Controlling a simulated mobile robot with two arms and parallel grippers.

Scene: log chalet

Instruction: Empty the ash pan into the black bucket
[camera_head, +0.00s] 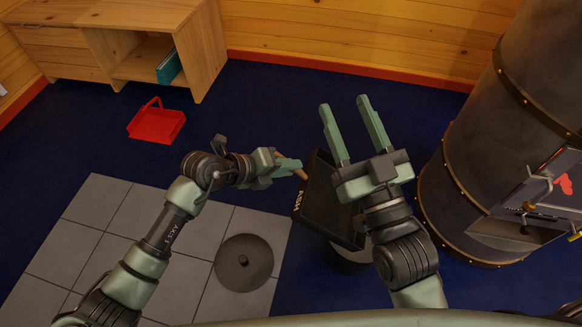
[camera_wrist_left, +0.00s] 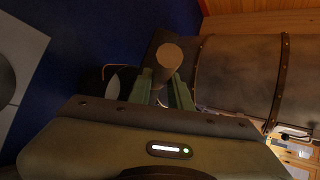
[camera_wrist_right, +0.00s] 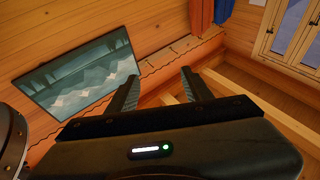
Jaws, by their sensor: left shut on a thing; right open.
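The black ash pan (camera_head: 325,208), with lettering on its near-left side, hangs in the air, seemingly tilted. My left gripper (camera_head: 292,168) is shut on its wooden handle. In the left wrist view the handle's round end (camera_wrist_left: 168,57) stands between the fingers and the dark pan lies behind it. The bucket (camera_head: 349,263) is under the pan and mostly hidden by it and my right arm. Its inside and any ash are not visible. My right gripper (camera_head: 345,103) is open and empty, above and beyond the pan. In the right wrist view, nothing is between its fingers.
A dark round lid (camera_head: 243,263) with a knob lies on grey floor tiles (camera_head: 130,215). A large dark stove (camera_head: 480,150) with an open door (camera_head: 545,190) stands at the right. A red dustpan (camera_head: 157,123) lies on the blue floor near a wooden cabinet (camera_head: 130,25).

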